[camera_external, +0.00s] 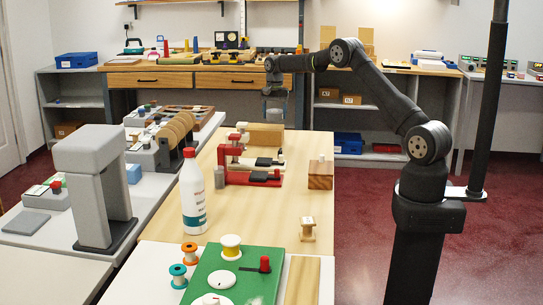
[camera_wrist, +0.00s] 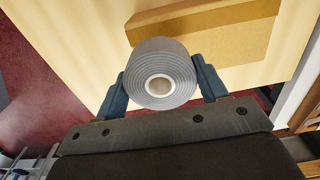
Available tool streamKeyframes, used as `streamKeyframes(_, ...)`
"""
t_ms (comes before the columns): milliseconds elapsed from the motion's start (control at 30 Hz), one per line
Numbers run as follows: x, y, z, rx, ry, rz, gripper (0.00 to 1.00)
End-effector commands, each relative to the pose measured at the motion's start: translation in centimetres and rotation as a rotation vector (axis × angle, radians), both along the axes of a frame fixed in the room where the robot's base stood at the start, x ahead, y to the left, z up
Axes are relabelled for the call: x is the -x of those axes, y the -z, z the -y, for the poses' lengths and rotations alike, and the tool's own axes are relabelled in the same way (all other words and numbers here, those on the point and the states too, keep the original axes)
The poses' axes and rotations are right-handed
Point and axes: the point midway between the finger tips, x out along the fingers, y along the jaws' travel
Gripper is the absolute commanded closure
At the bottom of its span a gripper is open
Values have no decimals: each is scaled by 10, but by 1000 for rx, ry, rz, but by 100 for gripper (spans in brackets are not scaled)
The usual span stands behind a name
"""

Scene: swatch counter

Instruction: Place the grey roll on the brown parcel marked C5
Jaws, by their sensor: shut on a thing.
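The grey roll (camera_wrist: 160,55), with a pale core, is held between the two blue fingers of my gripper (camera_wrist: 159,78) in the wrist view. My gripper also shows in the external view (camera_external: 274,98), raised above the far end of the wooden table. A brown parcel (camera_wrist: 225,35) lies on the table beyond the roll in the wrist view, and the roll covers part of its edge. It also shows in the external view (camera_external: 265,137), below my gripper. No C5 mark is readable on it. I cannot tell the height of the gap between roll and parcel.
A red clamp-like fixture (camera_external: 250,177) and a wooden block (camera_external: 320,175) stand nearer on the table. A white bottle (camera_external: 193,195), a small wooden spool (camera_external: 308,229) and a green board (camera_external: 235,275) are further forward. Small brown boxes (camera_external: 351,99) sit on the back shelf.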

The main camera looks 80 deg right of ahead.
Motion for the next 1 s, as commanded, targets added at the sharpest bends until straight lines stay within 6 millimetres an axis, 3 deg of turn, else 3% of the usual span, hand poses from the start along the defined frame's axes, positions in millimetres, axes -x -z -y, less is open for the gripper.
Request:
streamKeyframes(200, 1, 31, 0, -1, 0, -1, 58)
streamKeyframes(567, 1, 35, 0, -1, 0, -1, 58)
streamKeyframes(600, 1, 35, 0, -1, 0, -1, 30)
streamKeyframes(700, 1, 35, 0, -1, 0, -1, 12)
streamKeyframes(1000, 1, 33, 0, 0, 0, 0, 12)
